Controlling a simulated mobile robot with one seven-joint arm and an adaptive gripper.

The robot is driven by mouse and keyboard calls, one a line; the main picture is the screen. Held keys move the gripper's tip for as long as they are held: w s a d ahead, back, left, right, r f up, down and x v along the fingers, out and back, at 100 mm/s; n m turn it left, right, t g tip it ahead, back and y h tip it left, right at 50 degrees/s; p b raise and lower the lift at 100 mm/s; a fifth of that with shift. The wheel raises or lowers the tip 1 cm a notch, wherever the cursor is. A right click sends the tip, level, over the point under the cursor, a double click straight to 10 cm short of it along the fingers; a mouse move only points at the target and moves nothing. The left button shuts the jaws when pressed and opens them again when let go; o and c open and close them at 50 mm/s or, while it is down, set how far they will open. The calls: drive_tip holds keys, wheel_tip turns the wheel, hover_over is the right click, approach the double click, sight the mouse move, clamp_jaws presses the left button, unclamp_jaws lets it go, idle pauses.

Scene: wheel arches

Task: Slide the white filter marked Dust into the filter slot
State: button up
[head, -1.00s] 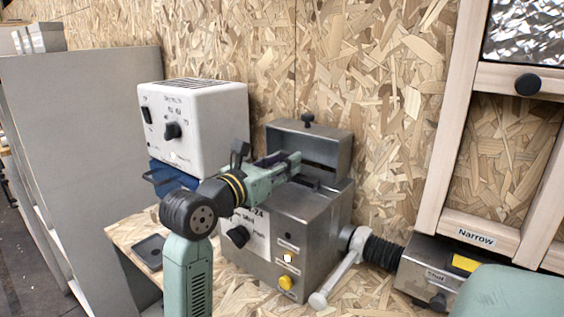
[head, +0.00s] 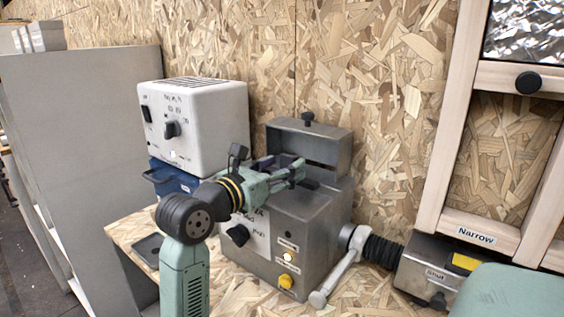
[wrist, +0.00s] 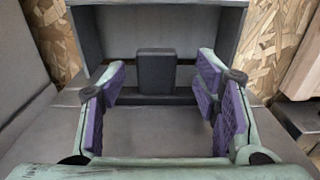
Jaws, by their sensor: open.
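My gripper (head: 301,171) is open above the top of the grey metal machine (head: 325,215), in front of its raised lid (head: 309,146). In the wrist view my gripper (wrist: 162,80) has its purple-padded fingers spread wide. Between and beyond the fingertips stands a dark upright block (wrist: 156,72) at a dark strip (wrist: 185,98) across the machine top, apart from both fingers. I cannot tell whether this block is the filter's grip. No white filter face or Dust marking can be made out. The slot opening cannot be made out clearly.
A white control box (head: 196,118) stands on a blue unit (head: 172,178) to the left. A lever (head: 337,277) and black bellows hose (head: 384,252) are at the machine's right. The chipboard wall is close behind. A small dark tray (head: 149,249) lies on the bench.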

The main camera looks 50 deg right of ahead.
drive_tip(key=s+a, duration=0.1)
drive_tip(key=a, duration=1.9)
drive_tip(key=shift+s+r, duration=0.25)
drive_tip(key=shift+r, duration=0.2)
drive_tip(key=shift+a, duration=0.1)
